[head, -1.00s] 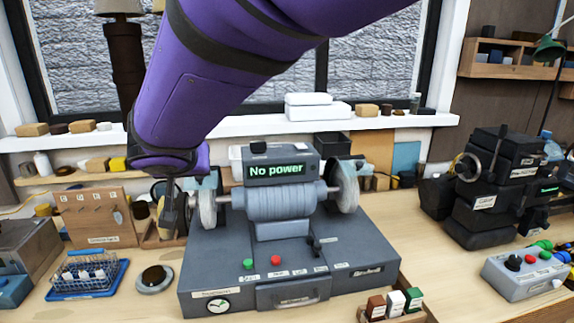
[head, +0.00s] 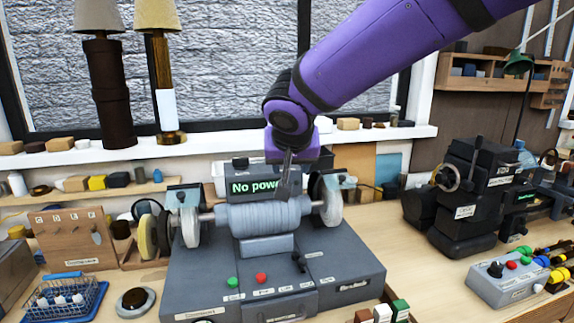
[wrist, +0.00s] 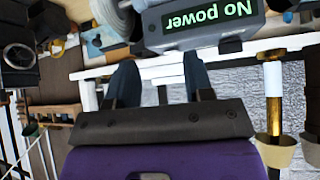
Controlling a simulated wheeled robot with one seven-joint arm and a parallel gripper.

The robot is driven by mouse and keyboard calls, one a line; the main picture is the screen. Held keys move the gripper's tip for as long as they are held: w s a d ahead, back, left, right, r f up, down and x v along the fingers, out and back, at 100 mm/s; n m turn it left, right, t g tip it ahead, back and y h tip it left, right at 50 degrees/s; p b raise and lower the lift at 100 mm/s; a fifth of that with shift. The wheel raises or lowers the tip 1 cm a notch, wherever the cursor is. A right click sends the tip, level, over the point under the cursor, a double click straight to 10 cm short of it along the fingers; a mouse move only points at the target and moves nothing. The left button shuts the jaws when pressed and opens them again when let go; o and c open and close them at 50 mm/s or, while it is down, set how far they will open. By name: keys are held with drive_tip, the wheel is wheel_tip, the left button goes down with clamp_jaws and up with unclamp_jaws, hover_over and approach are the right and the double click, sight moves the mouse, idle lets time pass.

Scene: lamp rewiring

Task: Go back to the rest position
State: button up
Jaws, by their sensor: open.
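My gripper (head: 287,178) hangs from my purple arm in front of the upper middle of the grey bench grinder (head: 272,214) and covers part of its green "No power" display (head: 250,187) in the head view. In the wrist view, which is upside down, my two dark fingers (wrist: 161,82) stand apart with nothing between them. The display (wrist: 208,24) shows beyond the fingers there. I see no contact between gripper and grinder, though the exact gap cannot be told.
Two lamps, one dark (head: 108,90) and one brass (head: 163,85), stand at the window on the left. A black machine (head: 462,200) and a grey button box (head: 515,282) are on the right. A blue wire basket (head: 68,298) is front left. Bare bench (head: 400,240) lies right of the grinder.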

drive_tip(key=s+d+r+g, duration=0.1)
drive_tip(key=s+d, duration=0.2)
drive_tip(key=d, duration=0.4)
drive_tip(key=s+d+r+m, duration=0.1)
drive_tip(key=s+d, duration=0.2)
drive_tip(key=d, duration=0.5)
drive_tip(key=s+d+r+g, duration=0.1)
drive_tip(key=s+d, duration=0.2)
drive_tip(key=d, duration=0.4)
drive_tip(key=s+d+f, duration=0.1)
drive_tip(key=s+d, duration=0.3)
drive_tip(key=s, duration=0.4)
drive_tip(key=s+d+f, duration=0.1)
drive_tip(key=s+d, duration=0.2)
drive_tip(key=s, duration=0.6)
drive_tip(key=shift+d+g, duration=0.4)
